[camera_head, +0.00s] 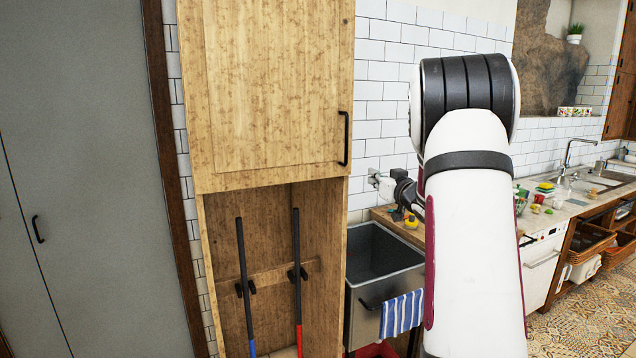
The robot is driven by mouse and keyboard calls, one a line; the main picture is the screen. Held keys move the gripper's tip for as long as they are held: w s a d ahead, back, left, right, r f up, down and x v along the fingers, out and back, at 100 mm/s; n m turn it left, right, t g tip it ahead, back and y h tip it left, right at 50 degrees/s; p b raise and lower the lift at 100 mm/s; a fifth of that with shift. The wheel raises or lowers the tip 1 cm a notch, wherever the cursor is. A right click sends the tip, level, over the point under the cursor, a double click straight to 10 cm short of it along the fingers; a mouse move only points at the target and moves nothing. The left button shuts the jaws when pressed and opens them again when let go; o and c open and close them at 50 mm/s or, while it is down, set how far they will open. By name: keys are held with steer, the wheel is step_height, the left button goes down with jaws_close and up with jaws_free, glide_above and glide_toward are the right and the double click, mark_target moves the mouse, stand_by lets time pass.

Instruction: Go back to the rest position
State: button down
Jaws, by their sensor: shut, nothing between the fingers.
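My arm rises through the right of the middle of the head view, white with black bands and dark red trim, and bends at its top. My gripper (377,181) seems to be the small black and light grey part that sticks out to the left behind the arm. It points left in front of the white tiles, above the back of the grey sink (392,283). Its fingers look closed, with nothing held between them. My arm hides the rest of the wrist.
A wooden cabinet (265,90) with two poles in its open lower part stands left of the sink. A grey door (85,180) fills the far left. A striped towel (401,314) hangs on the sink's front. A cluttered counter (575,205) runs along the right. Tiled floor (590,318) shows at lower right.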

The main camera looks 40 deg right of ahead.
steer(key=s+a+r+g, duration=0.2)
steer(key=a+r, duration=0.1)
steer(key=a, duration=0.8)
steer(key=s+a+r+g, duration=0.2)
steer(key=a+r+g, duration=0.1)
steer(key=a, duration=0.7)
steer(key=s+a+f+n+g+y, duration=0.2)
steer(key=s+a+f+g+y, duration=0.1)
steer(key=s+a, duration=0.9)
steer(key=s+a+f+n+g+y, duration=0.1)
steer(key=s+a+f, duration=0.5)
steer(key=s+a, duration=0.7)
steer(key=shift+s+a+f+n+g+y, duration=0.15)
steer(key=shift+s+a+n+g+y, duration=0.2)
steer(key=shift+a+g+y, duration=0.7)
steer(key=shift+d, duration=0.25)
